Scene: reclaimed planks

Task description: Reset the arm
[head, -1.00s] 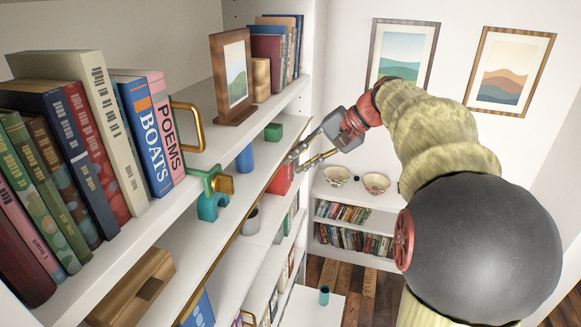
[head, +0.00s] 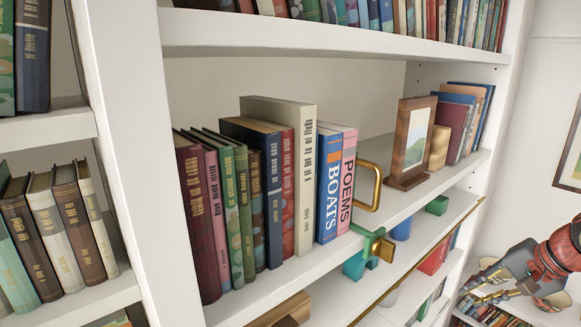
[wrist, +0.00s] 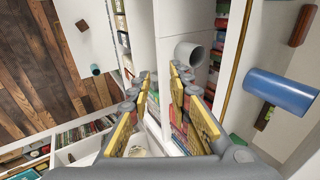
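My gripper (head: 480,288) shows at the lower right of the head view, fingers pointing left toward the bookcase, apart from the shelf edge. In the wrist view my gripper (wrist: 164,76) has its yellow-padded fingers apart, with nothing held between them. My red wrist joint (head: 562,255) is cut by the right edge of the head view; most of the arm is out of frame.
The white shelf (head: 300,265) bears a row of books, BOATS (head: 329,190) and POEMS (head: 347,185), and a picture frame (head: 412,145). A teal-and-gold object (head: 362,258) juts at its edge. A blue cylinder (wrist: 280,92) lies close right in the wrist view.

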